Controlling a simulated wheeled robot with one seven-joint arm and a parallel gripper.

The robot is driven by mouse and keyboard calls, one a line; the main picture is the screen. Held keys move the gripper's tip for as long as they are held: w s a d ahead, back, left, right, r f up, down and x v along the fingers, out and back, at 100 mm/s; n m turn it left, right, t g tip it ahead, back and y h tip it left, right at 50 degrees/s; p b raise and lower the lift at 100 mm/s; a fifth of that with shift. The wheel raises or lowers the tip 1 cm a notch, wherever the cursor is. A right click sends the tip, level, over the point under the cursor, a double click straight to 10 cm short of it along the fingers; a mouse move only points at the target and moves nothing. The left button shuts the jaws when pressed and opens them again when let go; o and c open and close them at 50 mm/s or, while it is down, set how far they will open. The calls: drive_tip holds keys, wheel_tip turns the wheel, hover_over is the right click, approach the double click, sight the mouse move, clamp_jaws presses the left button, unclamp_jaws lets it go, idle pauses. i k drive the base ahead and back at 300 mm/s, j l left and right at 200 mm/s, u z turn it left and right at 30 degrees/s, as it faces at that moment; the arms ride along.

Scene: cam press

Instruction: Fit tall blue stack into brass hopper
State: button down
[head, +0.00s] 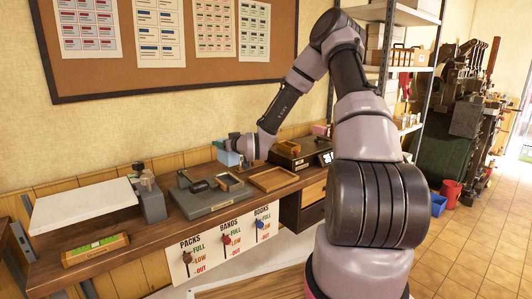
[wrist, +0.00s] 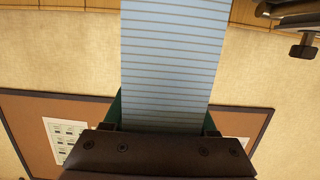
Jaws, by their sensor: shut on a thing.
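My gripper (head: 236,146) is shut on the tall blue stack (head: 228,157), holding it above the bench, behind the grey press base. In the wrist view the blue stack (wrist: 167,60) shows many thin lines across it and sits between the fingers of my gripper (wrist: 163,120); its far end runs out of the picture. A small brass-brown open frame (head: 229,182), which looks like the brass hopper, sits on the right part of the grey press base (head: 212,202). The stack is apart from it.
A shallow wooden tray (head: 273,180) lies right of the press. A dark box (head: 289,160) stands behind it. A white board (head: 84,204) and grey block (head: 151,203) are at the left. A sign with three levers (head: 225,241) hangs on the bench front.

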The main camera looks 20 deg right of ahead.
sight(288, 149)
drive_tip(key=i+l, duration=0.15)
drive_tip(key=l, duration=0.2)
drive_tip(key=i+l, duration=0.1)
drive_tip(key=l, duration=0.25)
drive_tip(key=i+l, duration=0.15)
drive_tip(key=l, duration=0.15)
drive_tip(key=i+l, duration=0.15)
drive_tip(key=l, duration=0.2)
drive_tip(key=i+l, duration=0.1)
drive_tip(key=l, duration=0.25)
